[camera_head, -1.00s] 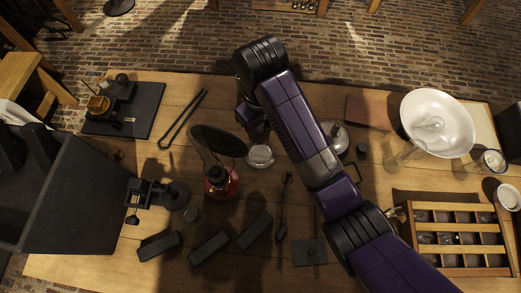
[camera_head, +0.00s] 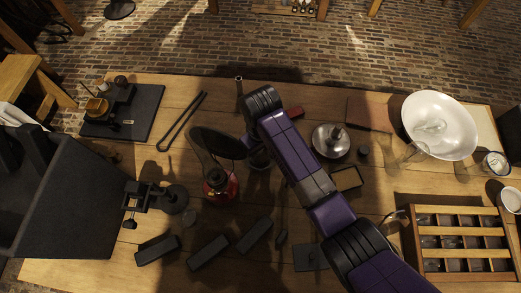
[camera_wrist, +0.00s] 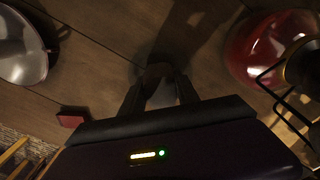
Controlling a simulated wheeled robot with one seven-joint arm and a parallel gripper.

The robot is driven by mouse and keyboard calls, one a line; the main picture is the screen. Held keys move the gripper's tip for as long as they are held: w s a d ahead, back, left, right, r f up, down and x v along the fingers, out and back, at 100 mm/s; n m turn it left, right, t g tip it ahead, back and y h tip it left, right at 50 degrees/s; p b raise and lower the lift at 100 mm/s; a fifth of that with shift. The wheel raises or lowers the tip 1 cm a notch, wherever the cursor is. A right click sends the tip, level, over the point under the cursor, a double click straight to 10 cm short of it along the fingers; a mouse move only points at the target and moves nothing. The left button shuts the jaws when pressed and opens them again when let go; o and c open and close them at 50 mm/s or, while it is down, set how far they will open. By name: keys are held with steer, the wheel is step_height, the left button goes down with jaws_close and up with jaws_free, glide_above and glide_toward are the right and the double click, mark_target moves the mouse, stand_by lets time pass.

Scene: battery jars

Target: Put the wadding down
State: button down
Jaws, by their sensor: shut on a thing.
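My gripper (camera_wrist: 160,88) shows in the wrist view, its two dark fingers closed on a small pale grey piece, which seems to be the wadding (camera_wrist: 163,97). The piece is dim and partly hidden by the fingers and wrist housing. I cannot tell whether it touches the surface below. In the head view my arm hides the gripper and the wadding. A small glass jar (camera_head: 260,161) stands partly hidden beside my arm there.
A red lamp (camera_head: 220,186) stands left of my arm; it is at the right in the wrist view (camera_wrist: 262,48). A round metal dish (camera_head: 331,141) lies to the right. Dark blocks (camera_head: 208,253), a white bowl (camera_head: 438,112) and a compartment box (camera_head: 461,209) are also on the table.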

steer(key=shift+f, duration=0.15)
steer(key=c, duration=0.9)
jaws_free()
step_height(320, 180, up, 12)
steer(key=shift+r+p, duration=0.2)
steer(key=shift+p, duration=0.1)
